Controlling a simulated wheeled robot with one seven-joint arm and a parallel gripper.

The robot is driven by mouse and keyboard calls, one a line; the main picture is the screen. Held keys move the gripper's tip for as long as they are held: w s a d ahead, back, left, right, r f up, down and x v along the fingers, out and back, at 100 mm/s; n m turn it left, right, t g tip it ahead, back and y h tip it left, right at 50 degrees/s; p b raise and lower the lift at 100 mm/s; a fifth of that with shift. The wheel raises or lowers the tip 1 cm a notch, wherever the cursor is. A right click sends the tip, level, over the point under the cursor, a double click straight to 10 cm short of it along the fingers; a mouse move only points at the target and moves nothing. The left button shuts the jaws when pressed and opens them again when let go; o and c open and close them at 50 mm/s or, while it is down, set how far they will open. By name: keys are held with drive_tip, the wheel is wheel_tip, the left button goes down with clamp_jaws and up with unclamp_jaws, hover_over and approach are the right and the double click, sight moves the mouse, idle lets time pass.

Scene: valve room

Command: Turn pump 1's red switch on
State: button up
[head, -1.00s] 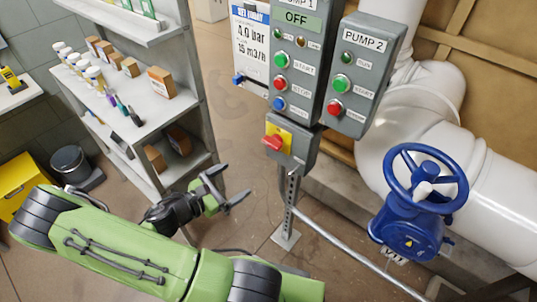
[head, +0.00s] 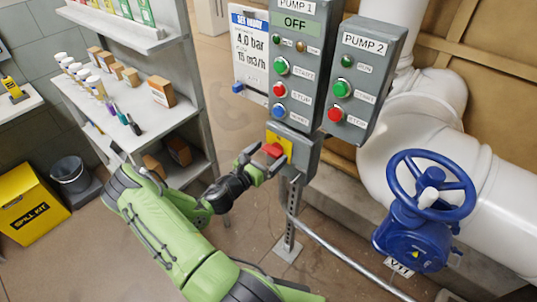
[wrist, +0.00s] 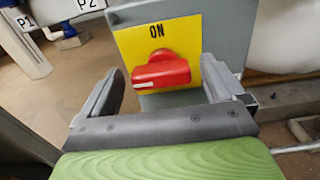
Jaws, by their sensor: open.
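Pump 1's red switch (head: 272,150) is a red rotary handle on a yellow plate (wrist: 206,27), on a grey box below the pump 1 panel (head: 297,62). In the wrist view the red handle (wrist: 162,72) lies roughly crosswise below the word ON. The pump 1 display (head: 296,23) reads OFF. My gripper (head: 266,158) is open in front of the switch. In the wrist view its fingers (wrist: 160,80) stand left and right of the handle, with gaps on both sides. I cannot tell how deep the fingertips reach.
The pump 2 panel (head: 360,75) is at the right of pump 1's. A blue valve wheel (head: 431,184) stands before white pipes (head: 508,190). A shelf (head: 150,115) with bottles and boxes is at the left.

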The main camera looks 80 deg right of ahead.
drive_tip(key=shift+s+d, duration=0.1)
drive_tip(key=shift+d, duration=0.15)
drive_tip(key=shift+a, duration=0.1)
drive_tip(key=c, duration=1)
drive_tip(key=shift+c, duration=0.2)
drive_tip(key=shift+m, duration=0.3)
drive_tip(key=m+b, duration=0.1)
drive_tip(key=m, duration=0.3)
drive_tip(key=shift+s, duration=0.1)
drive_tip(key=m+b, duration=0.2)
drive_tip(key=m, duration=0.2)
drive_tip(key=shift+s+m, duration=0.1)
drive_tip(key=shift+m, duration=0.3)
drive_tip(key=m+b, duration=0.3)
drive_tip(key=m, duration=0.1)
drive_tip(key=shift+s+a+f+m, duration=0.1)
drive_tip(key=shift+m, duration=0.2)
drive_tip(key=shift+s+m+b, duration=0.1)
drive_tip(key=shift+m+b, duration=1.7)
drive_tip(key=shift+m, duration=0.4)
